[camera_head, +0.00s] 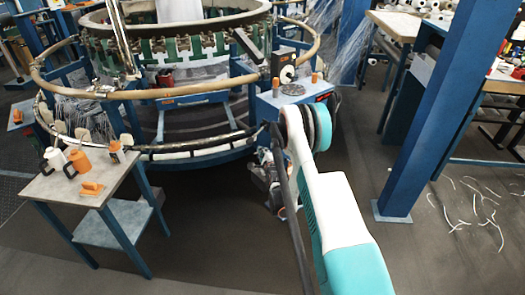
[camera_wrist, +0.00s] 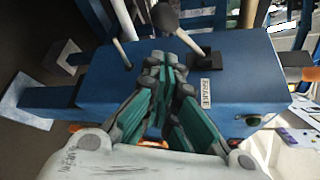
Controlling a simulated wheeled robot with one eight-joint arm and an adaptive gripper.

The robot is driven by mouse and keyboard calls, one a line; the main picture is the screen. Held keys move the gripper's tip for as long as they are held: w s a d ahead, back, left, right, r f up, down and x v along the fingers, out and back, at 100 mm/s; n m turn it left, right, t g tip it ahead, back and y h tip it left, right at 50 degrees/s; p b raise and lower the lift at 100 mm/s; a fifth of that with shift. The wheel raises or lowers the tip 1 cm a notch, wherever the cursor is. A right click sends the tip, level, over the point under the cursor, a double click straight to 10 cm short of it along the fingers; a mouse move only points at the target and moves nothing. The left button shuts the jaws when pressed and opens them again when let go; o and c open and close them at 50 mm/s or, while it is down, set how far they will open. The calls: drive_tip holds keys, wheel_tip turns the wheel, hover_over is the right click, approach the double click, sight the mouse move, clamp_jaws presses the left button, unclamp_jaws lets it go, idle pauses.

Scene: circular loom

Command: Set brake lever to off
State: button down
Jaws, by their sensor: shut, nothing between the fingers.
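In the wrist view, the brake lever (camera_wrist: 185,37) is a pale rod with a round dark knob. It leans from a dark base on a blue housing, beside a white label (camera_wrist: 206,93) reading BRAKE. My gripper (camera_wrist: 162,60) is shut and empty, its grey-tipped green fingers together just left of the lever's base. The knob stands beyond the fingertips; I cannot tell whether fingers and rod touch. In the head view, my arm reaches toward the blue housing (camera_head: 268,107) at the loom's right side, and the fingertips are hidden there. The lever's off position cannot be read.
A second pale rod (camera_wrist: 121,42) stands left of the fingers in the wrist view. In the head view, the circular loom (camera_head: 190,90) fills the back left, a side table (camera_head: 60,185) stands left, and a blue post (camera_head: 430,110) stands right. Floor between is clear.

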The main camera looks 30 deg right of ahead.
sight(255, 136)
drive_tip(key=b+x, duration=0.2)
drive_tip(key=x, duration=0.6)
drive_tip(key=shift+w+b, duration=0.15)
drive_tip(key=shift+b, duration=0.15)
